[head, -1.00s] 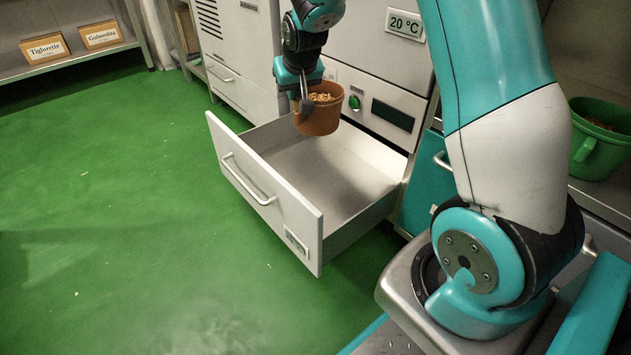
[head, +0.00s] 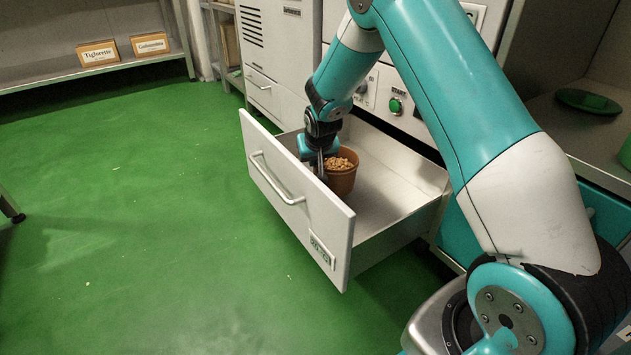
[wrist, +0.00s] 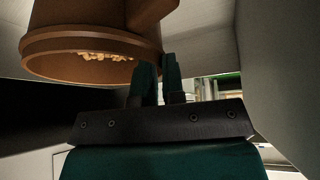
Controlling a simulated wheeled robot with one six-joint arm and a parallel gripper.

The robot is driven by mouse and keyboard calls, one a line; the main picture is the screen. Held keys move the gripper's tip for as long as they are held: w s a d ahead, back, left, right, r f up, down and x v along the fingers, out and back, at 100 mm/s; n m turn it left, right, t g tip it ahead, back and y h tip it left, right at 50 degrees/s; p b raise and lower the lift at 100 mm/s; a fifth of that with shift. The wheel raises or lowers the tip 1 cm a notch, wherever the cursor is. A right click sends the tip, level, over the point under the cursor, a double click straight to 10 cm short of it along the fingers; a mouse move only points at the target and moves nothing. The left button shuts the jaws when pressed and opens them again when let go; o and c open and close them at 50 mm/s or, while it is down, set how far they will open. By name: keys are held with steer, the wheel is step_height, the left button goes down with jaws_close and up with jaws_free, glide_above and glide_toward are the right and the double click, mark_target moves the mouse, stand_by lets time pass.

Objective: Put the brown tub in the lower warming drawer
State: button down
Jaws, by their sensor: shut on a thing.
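The brown tub (head: 342,178), filled with pale nut-like pieces, is inside the open lower drawer (head: 395,200), near its front panel. It looks upright and low over the drawer floor; I cannot tell whether it touches the floor. My gripper (head: 322,168) is at the tub's left side, shut on it. In the wrist view the tub (wrist: 85,40) fills the upper left, with the dark fingers (wrist: 170,78) at its side. The fingertips' grip is partly hidden in both views.
The drawer's front panel (head: 290,205) with its bar handle stands close to my gripper. Above the drawer is a panel with a green button (head: 395,106). A green lid (head: 588,101) lies on the right counter. The green floor is clear.

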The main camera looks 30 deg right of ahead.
mark_target(316, 168)
step_height(316, 168, down, 5)
steer(key=b, duration=0.3)
steer(key=shift+r, duration=0.3)
steer(key=c, duration=1.2)
jaws_free()
steer(key=p+v, duration=0.5)
steer(key=v, duration=0.1)
steer(key=shift+r, duration=0.25)
steer(key=shift+s+a+r+p, duration=0.1)
steer(key=shift+s+r+p, duration=0.2)
steer(key=shift+s+r, duration=0.1)
